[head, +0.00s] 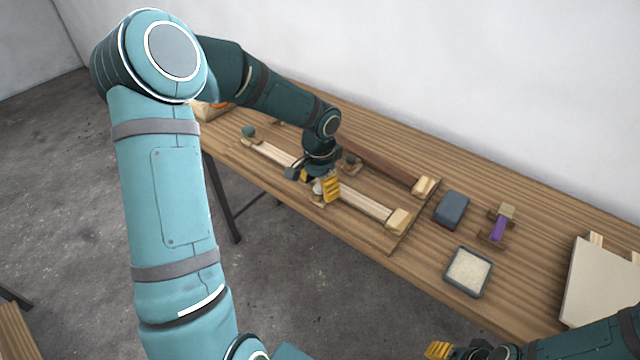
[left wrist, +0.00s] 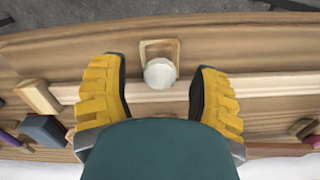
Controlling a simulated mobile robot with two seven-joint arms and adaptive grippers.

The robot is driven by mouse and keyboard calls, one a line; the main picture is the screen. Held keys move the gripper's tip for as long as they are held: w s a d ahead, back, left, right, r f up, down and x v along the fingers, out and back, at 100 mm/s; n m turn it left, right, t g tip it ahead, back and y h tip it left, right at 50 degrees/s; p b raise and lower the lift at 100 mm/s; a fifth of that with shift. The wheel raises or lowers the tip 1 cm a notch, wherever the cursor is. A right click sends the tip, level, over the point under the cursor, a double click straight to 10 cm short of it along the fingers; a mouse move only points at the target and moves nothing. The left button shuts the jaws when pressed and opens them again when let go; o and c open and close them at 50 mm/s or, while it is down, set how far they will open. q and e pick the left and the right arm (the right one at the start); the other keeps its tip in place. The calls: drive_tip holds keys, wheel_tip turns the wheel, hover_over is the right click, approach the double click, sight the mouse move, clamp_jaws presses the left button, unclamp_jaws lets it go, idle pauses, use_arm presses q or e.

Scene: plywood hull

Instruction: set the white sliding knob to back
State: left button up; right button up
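The white sliding knob (head: 317,187) sits partway along a pale wooden rail (head: 366,203) with end blocks, on a board on the table. In the left wrist view the round white knob (left wrist: 160,73) stands on a slider with a small wooden frame beside it. My left gripper (head: 325,188) is over the rail at the knob. In the left wrist view its yellow fingers (left wrist: 160,95) are spread on both sides of the knob, with a gap on each side. My right gripper (head: 440,350) is at the bottom edge of the head view, mostly cut off.
A darker rail (head: 378,163) with a dark knob (head: 351,160) runs behind the pale one. A blue-grey block (head: 451,210), a purple piece (head: 498,228), a tray with pale filling (head: 468,271) and a pale panel (head: 600,283) lie rightward.

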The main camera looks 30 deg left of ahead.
sight(319, 187)
use_arm(q)
wheel_tip(319, 187, up, 12)
idle(0.7)
idle(0.5)
